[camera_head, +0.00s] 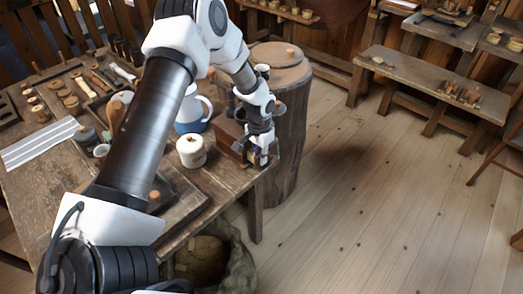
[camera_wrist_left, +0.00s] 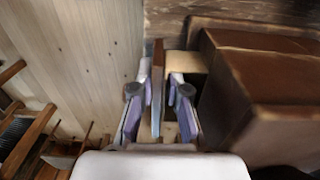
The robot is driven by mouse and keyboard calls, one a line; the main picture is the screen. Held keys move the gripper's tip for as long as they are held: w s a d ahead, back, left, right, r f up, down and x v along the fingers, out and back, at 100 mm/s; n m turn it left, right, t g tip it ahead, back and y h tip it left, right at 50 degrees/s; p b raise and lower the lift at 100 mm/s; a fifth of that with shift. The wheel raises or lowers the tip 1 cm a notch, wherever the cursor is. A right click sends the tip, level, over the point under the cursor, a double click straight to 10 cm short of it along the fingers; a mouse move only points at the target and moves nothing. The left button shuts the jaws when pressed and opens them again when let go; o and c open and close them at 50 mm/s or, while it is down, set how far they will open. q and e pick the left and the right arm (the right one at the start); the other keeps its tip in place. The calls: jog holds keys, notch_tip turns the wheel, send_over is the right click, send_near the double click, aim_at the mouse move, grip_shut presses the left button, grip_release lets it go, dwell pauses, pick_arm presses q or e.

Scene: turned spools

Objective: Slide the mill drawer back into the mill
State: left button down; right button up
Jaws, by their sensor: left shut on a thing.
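The mill (camera_head: 229,132) is a brown wooden box at the table's right edge, partly hidden by my left arm. In the left wrist view the mill (camera_wrist_left: 270,85) fills the right side. The mill drawer shows there as a thin upright brown front board (camera_wrist_left: 158,90) with pale wood behind it, standing out from the mill's side. My left gripper (camera_head: 262,157) is shut on this front board, one finger on each side of it. How far the drawer reaches into the mill is hidden. My right gripper is not in view.
A cream spool-like jar (camera_head: 191,151) and a blue-and-white jug (camera_head: 192,112) stand on the table left of the mill. A round stump (camera_head: 291,125) stands close behind the gripper. A sack (camera_head: 207,259) sits below the table edge. The floor to the right is clear.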

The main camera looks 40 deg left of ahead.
pick_arm(q)
jog(key=c, duration=1.1)
grip_release()
notch_tip(320, 180, up, 7)
jog(key=shift+w+r, duration=0.1)
jog(key=shift+r, duration=0.45)
